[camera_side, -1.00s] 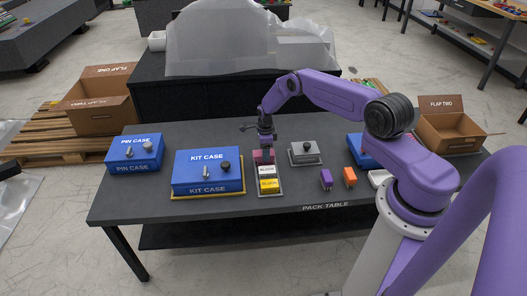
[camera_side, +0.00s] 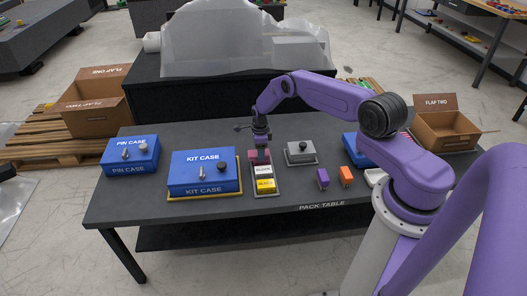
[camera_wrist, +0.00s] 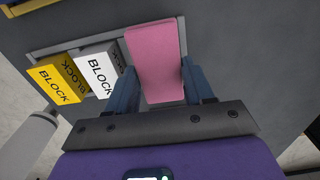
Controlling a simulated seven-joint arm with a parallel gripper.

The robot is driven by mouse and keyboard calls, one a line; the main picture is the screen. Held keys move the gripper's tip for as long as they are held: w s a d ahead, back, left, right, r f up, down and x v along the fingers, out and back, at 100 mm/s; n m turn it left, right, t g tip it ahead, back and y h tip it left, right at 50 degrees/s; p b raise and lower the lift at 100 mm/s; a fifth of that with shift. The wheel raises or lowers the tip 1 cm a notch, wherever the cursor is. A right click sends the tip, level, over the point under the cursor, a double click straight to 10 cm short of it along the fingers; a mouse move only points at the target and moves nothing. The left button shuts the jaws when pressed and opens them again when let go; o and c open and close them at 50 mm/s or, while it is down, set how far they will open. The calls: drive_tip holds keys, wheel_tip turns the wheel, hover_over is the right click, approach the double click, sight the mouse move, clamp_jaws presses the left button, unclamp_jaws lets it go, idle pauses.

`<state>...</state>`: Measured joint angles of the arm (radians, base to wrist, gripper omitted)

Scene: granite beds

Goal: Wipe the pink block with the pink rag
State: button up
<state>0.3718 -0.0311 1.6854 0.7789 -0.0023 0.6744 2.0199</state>
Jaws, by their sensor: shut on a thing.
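A smooth pink piece without lettering, which looks like the pink rag (camera_wrist: 155,55), is between the fingers of my gripper (camera_wrist: 163,88) in the wrist view. My gripper is shut on it. It lies at the end of a grey tray (camera_side: 278,187), beside the white block. In the side view my gripper (camera_side: 262,150) points down at the dark pink patch (camera_side: 254,158) at the tray's far end. I cannot tell the pink block apart from the rag; it may be hidden under it.
The white block (camera_side: 263,171) and yellow block (camera_side: 265,185) stand in the same tray, close to my gripper. A blue kit case (camera_side: 203,172) is to the left and a grey knobbed box (camera_side: 300,153) to the right. Purple (camera_side: 322,180) and orange (camera_side: 346,176) pieces lie farther right.

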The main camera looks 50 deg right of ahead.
drive_tip(key=shift+a+f, duration=0.2)
drive_tip(key=shift+a, duration=0.15)
drive_tip(key=shift+s+d, duration=1.05)
drive_tip(key=shift+s, duration=0.05)
drive_tip(key=shift+w+a, duration=1)
drive_tip(key=shift+w, duration=0.05)
drive_tip(key=shift+c, duration=0.3)
drive_tip(key=shift+s+d+r, duration=0.2)
drive_tip(key=shift+s+d, duration=0.6)
drive_tip(key=shift+d, duration=0.15)
